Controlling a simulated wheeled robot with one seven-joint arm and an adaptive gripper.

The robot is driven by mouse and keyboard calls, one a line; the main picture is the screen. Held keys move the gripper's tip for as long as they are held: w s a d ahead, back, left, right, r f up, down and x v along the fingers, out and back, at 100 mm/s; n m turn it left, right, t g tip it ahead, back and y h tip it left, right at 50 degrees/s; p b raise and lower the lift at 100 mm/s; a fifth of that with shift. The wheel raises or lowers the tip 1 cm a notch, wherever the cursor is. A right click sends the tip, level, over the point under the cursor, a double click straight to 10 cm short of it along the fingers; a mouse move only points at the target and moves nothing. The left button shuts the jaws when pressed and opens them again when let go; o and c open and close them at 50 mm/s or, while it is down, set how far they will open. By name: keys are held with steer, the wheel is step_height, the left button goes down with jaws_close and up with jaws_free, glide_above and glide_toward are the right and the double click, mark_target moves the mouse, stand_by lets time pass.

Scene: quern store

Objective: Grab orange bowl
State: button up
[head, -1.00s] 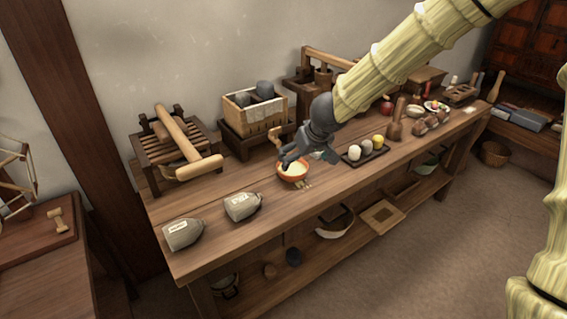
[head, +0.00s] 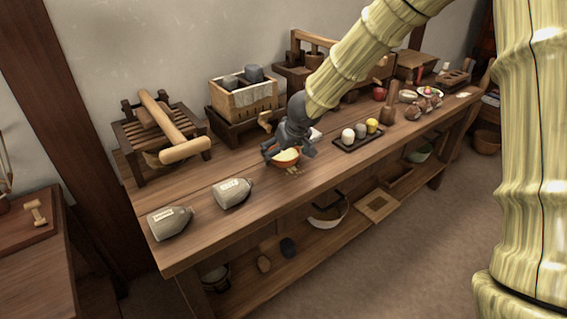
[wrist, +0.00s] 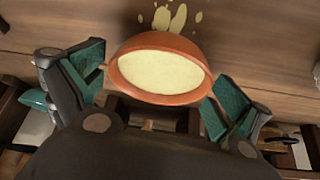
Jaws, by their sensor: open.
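The orange bowl (head: 288,163) stands on the long wooden table and holds a pale cream-coloured filling. In the wrist view the bowl (wrist: 119,77) sits upright between the two finger pads of my gripper (wrist: 155,88). The pads are spread apart on either side of it, and I cannot tell whether either one touches it. In the head view my gripper (head: 288,152) reaches down over the bowl and hides part of its back and sides.
Two grey sacks (head: 170,222) lie left of the bowl. A dark tray (head: 344,144) with small round items stands to its right. A wooden crate (head: 241,98) and a slatted rack (head: 140,140) stand behind. Pale splashes (wrist: 178,18) mark the tabletop beside the bowl.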

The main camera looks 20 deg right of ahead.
steer(key=shift+x, duration=0.75)
steer(key=c, duration=0.9)
steer(key=shift+o, duration=0.2)
